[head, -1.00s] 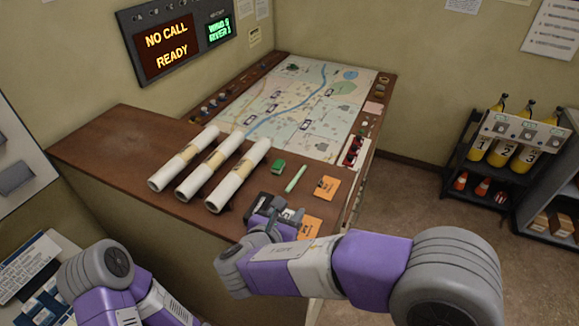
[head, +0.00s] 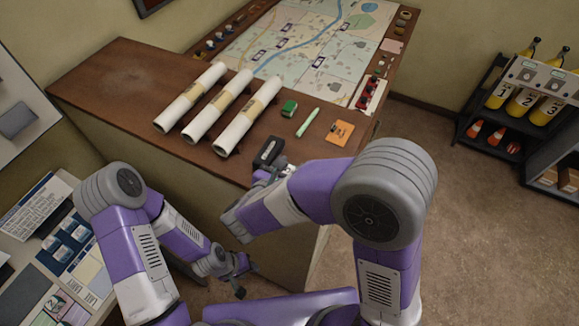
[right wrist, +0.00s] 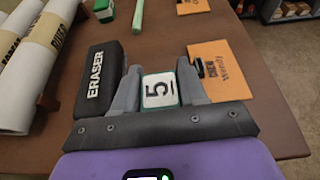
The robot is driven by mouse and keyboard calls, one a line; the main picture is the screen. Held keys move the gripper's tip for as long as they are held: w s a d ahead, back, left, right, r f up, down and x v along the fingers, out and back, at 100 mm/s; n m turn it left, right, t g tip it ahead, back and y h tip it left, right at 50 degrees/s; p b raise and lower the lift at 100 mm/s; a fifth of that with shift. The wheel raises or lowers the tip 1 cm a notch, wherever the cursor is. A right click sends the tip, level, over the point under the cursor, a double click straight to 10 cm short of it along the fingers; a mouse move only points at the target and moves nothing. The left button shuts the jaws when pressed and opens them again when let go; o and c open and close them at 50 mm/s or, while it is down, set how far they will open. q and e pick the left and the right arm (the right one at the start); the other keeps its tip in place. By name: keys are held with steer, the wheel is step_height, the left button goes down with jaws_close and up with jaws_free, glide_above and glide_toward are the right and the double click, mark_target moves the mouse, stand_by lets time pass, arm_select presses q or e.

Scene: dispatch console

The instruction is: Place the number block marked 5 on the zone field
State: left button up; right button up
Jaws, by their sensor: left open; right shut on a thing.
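The number block marked 5 (right wrist: 159,90) is white with a green edge. It sits between the two fingers of my right gripper (right wrist: 160,88), which is shut on it, beside the black eraser. In the head view my right gripper (head: 264,176) is at the console's front edge, and the block cannot be made out there. My left gripper (head: 240,276) is open and empty, low in front of the console. The map board (head: 300,45) lies at the back of the console; I cannot read which part of it is the zone field.
The black eraser (right wrist: 98,80) touches or nearly touches the right gripper's left finger. Orange cards (right wrist: 218,66) lie to the right. Three rolled papers (head: 235,120), a green block (head: 289,108) and a light green marker (head: 307,122) lie between gripper and map.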

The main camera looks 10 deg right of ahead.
steer(key=shift+f, duration=0.2)
steer(key=o, duration=0.7)
steer(key=shift+o, duration=0.2)
steer(key=shift+r, duration=0.15)
